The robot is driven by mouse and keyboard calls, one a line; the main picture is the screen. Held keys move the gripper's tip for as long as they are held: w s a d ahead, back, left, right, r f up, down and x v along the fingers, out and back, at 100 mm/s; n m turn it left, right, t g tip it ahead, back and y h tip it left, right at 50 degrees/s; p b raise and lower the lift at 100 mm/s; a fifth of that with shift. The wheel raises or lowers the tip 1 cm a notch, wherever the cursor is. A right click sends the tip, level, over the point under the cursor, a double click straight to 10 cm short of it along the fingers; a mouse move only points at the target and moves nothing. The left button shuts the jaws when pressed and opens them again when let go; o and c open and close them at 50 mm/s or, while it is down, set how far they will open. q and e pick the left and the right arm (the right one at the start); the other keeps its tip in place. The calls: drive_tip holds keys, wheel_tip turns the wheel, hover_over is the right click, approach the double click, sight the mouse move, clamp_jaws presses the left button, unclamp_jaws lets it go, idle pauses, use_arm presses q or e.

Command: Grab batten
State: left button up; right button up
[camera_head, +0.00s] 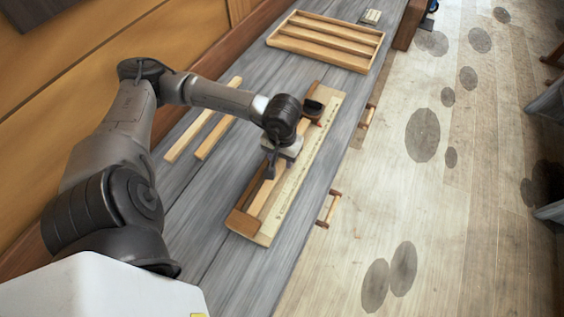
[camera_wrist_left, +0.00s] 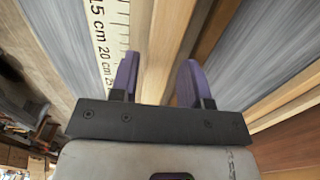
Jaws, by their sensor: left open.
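A pale batten (camera_head: 262,194) lies lengthwise on the measuring board (camera_head: 286,197), beside its printed scale and against a brown wooden end block (camera_head: 242,223). My left gripper (camera_head: 271,168) is over the board, pointing down, its arm hiding part of the batten. In the left wrist view its purple fingers stand open (camera_wrist_left: 157,78), with a pale strip (camera_wrist_left: 142,40) and a brown strip between them. The scale (camera_wrist_left: 104,38) runs left of the fingers. I cannot tell the gap to the wood. My right gripper is not in view.
Two loose battens (camera_head: 203,120) lie on the grey bench left of the board. A slotted wooden tray (camera_head: 328,39) is at the bench's far end. A dark object (camera_head: 313,108) sits at the board's far end. Wooden handles (camera_head: 329,208) stick out from the bench's right edge.

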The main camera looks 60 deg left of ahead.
use_arm(q)
drive_tip(key=shift+f, duration=0.75)
clamp_jaws()
drive_tip(key=shift+r, duration=0.2)
